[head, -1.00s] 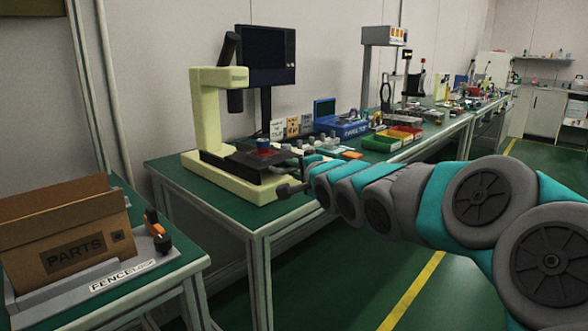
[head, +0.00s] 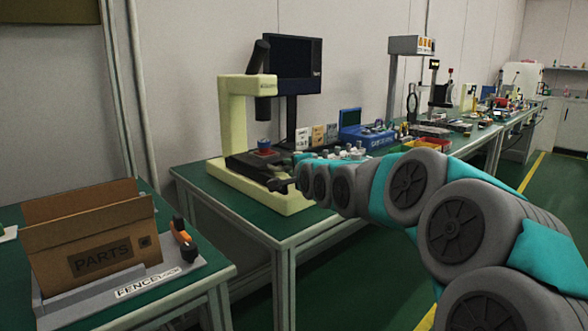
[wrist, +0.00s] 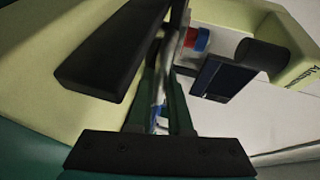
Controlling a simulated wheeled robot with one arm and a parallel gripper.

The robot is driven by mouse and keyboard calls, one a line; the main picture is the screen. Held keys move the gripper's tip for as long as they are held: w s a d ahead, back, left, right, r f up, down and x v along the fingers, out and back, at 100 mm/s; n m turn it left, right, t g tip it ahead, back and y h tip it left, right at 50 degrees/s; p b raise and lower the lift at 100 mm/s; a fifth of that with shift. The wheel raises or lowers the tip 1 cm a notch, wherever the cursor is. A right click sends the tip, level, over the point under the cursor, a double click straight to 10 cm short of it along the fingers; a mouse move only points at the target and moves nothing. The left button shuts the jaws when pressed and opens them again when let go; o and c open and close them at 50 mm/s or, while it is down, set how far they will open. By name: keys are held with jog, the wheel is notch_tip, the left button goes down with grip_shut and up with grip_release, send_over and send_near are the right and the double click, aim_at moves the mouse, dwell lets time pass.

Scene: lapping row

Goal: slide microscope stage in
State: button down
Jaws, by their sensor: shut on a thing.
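The pale yellow microscope (head: 233,115) stands on the near end of the green-topped bench. Its dark stage (head: 241,163) lies on the base and carries a small red and blue piece (head: 264,145). That piece sits below the dark lens tube (head: 263,110), and it also shows in the wrist view (wrist: 197,38). The fingers and handle are small and overlap in the head view, so the exact contact is hidden.
A monitor (head: 292,66) stands behind the microscope. Small cards (head: 317,135) and a blue case (head: 366,138) are farther along the bench. A cardboard parts box (head: 92,243) sits on a separate table at the left. The floor at the right is open.

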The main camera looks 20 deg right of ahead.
jog(key=c, duration=0.8)
grip_release()
jog(key=shift+w+a, duration=0.1)
jog(key=shift+c, duration=0.2)
jog(key=shift+s+a+r+b, duration=0.1)
jog(key=shift+s+r, duration=0.15)
jog(key=shift+s, duration=1.05)
jog(key=shift+s+a+r+b, duration=0.15)
jog(key=shift+s+r, duration=0.15)
jog(key=shift+s, duration=0.95)
jog(key=shift+s+d+r+b, duration=0.1)
jog(key=shift+s+r, duration=0.15)
jog(key=shift+s, duration=1.05)
